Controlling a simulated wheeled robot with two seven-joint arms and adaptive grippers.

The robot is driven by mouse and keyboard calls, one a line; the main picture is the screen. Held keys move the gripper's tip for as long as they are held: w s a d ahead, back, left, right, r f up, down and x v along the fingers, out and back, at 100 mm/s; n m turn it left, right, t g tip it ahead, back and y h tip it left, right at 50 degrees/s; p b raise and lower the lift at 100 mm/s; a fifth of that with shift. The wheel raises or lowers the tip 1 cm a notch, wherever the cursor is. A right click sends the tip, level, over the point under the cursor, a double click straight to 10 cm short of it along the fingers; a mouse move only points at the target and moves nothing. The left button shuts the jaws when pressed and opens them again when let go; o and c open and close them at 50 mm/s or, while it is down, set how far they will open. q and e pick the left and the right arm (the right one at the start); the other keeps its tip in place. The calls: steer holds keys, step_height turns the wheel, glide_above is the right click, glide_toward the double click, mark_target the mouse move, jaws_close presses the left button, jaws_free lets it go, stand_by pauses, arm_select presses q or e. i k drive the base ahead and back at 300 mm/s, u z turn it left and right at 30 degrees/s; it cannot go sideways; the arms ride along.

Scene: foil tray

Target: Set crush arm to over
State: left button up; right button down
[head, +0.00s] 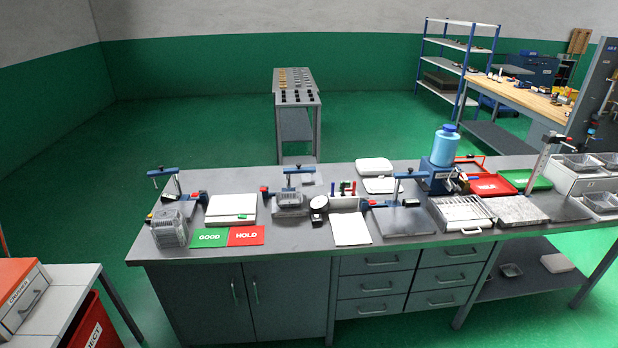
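Several small bench fixtures with a grey post and a blue-topped arm stand on the grey workbench (290,258). One fixture (177,186) is at the left, above a grey mesh-like tray (169,229). A second (287,179) is mid-bench over a clear tray (291,200). A third (397,187) is right of centre, beside a flat grey plate (403,222). I cannot read any label that says which one carries the crush arm, nor tell its setting. Neither of my grippers is in view.
Green GOOD (209,239) and red HOLD (246,236) mats lie at the front left. A blue bottle (445,150) stands at the back. A white cart with an orange-topped box (22,300) is at lower left.

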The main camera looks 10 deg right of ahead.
mark_target(299, 169)
steer(key=u, duration=0.45)
steer(key=i, duration=1.95)
steer(key=z, duration=0.4)
